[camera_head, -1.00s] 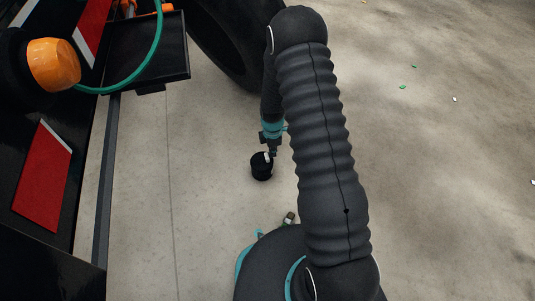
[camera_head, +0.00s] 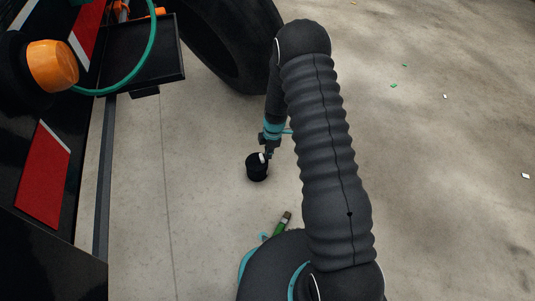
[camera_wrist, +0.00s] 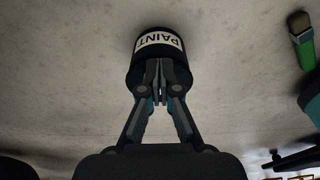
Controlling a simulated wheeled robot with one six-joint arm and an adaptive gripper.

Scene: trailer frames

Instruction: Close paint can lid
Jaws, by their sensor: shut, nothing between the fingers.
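A small black paint can (camera_head: 257,170) stands on the concrete floor, left of my arm in the head view. In the wrist view the can (camera_wrist: 160,42) shows a white label reading PAINT on its side. My gripper (camera_head: 269,154) is at the can's upper right edge in the head view. In the wrist view my gripper's fingers (camera_wrist: 162,88) are shut together, empty, and overlap the lower part of the can. I cannot tell whether they touch it. The lid's state is too small and dark to tell.
A brush with a green handle (camera_head: 281,224) lies on the floor near my base; it also shows in the wrist view (camera_wrist: 303,45). A large black tyre (camera_head: 228,45) stands behind the can. A black trailer with a red-and-white marker (camera_head: 42,175) fills the left. Open floor lies right.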

